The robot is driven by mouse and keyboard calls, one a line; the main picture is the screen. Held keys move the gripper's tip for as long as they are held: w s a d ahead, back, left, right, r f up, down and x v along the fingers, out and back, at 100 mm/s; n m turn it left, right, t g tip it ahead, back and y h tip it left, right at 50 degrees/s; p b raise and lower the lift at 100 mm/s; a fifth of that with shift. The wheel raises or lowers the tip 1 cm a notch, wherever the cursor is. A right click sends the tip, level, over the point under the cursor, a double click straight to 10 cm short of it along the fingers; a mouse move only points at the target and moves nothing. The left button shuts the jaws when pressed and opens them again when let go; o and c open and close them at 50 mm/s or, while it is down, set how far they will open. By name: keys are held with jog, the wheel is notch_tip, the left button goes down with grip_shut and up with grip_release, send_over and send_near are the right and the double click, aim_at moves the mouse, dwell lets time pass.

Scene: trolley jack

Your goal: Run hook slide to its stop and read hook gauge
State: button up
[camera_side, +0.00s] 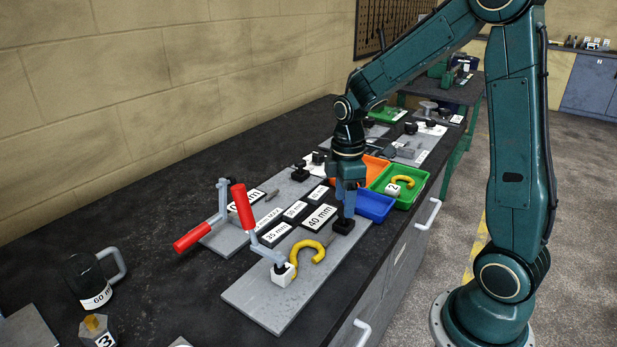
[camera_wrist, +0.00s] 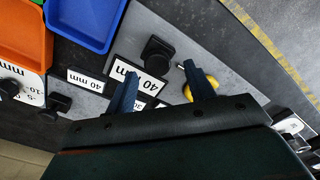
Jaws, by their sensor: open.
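A yellow hook (camera_side: 308,250) lies on a grey plate (camera_side: 262,298), its end at a white block (camera_side: 283,274) near a red-handled clamp (camera_side: 243,208). A black knob block (camera_side: 343,226) stands at the plate's far end; I take it for the slide. My gripper (camera_side: 346,212) is open, pointing down just above this block. In the wrist view the block (camera_wrist: 157,55) shows between and beyond the open fingertips (camera_wrist: 159,70), and I cannot tell whether they touch it. The yellow hook (camera_wrist: 205,86) is partly hidden by one finger. A "40 mm" label (camera_side: 320,217) lies beside the plate.
Blue (camera_side: 374,207), orange (camera_side: 375,168) and green (camera_side: 407,180) bins stand right of and behind my gripper; the green one holds another yellow hook. A second red-handled clamp (camera_side: 195,235) stands left. A dark mug-like piece marked "60 mm" (camera_side: 90,280) stands front left.

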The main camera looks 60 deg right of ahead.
notch_tip(320, 180, up, 12)
jog(key=shift+f, duration=0.15)
dwell(0.3)
dwell(2.4)
